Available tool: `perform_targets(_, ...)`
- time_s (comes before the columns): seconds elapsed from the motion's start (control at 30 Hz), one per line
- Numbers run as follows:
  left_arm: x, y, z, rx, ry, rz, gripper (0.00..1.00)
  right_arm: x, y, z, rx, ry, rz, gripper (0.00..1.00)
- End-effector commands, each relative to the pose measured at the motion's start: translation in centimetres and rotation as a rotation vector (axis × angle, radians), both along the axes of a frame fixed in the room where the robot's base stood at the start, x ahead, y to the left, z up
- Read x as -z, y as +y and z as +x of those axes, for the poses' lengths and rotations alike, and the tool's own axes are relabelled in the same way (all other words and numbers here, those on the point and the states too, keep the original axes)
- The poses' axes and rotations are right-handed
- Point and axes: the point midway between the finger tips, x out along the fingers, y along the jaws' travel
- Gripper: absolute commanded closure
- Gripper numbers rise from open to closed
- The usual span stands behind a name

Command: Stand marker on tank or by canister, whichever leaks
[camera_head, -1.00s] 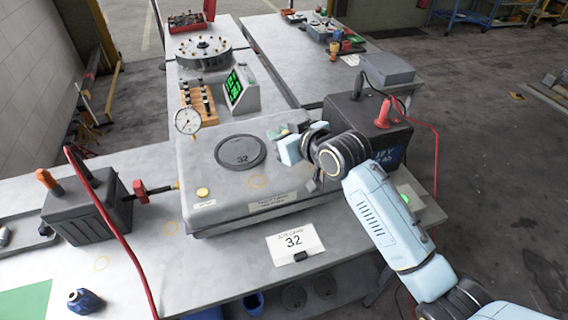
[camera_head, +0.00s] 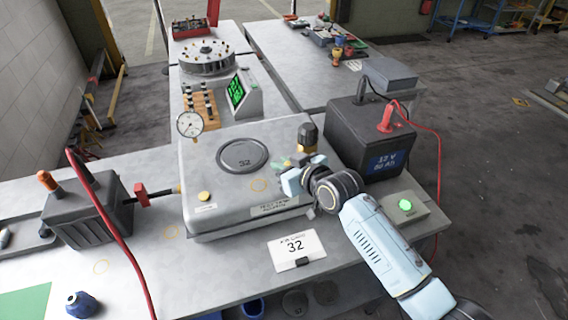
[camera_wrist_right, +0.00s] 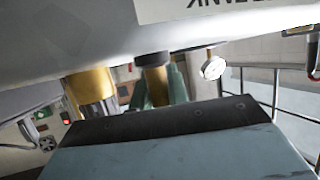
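My right gripper (camera_head: 303,162) is over the tank's front right corner. In the right wrist view its green fingers (camera_wrist_right: 158,88) lie against both sides of a brass-coloured post with a dark end (camera_wrist_right: 156,88), which looks like the marker. Whether that end touches the tank is unclear. My left gripper is out of view.
A black-capped brass fitting (camera_head: 307,137) stands close behind the gripper. A dial gauge (camera_head: 189,125) is at the tank's back left. A battery (camera_head: 375,143) with a red cable is at the right.

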Motion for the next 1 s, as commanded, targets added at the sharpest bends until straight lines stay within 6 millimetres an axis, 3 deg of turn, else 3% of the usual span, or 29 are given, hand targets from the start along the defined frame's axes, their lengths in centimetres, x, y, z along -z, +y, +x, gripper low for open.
perform_targets(0.17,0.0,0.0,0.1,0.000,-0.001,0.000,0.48,0.0,0.0,0.0,0.000,0.001,-0.001,0.62)
perform_targets(0.53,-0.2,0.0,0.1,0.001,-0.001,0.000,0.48,-0.5,-0.2,-0.2,0.001,0.001,-0.001,0.62)
perform_targets(1.0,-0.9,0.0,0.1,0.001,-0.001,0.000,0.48,-3.3,-4.4,-5.9,0.001,0.000,-0.003,0.62)
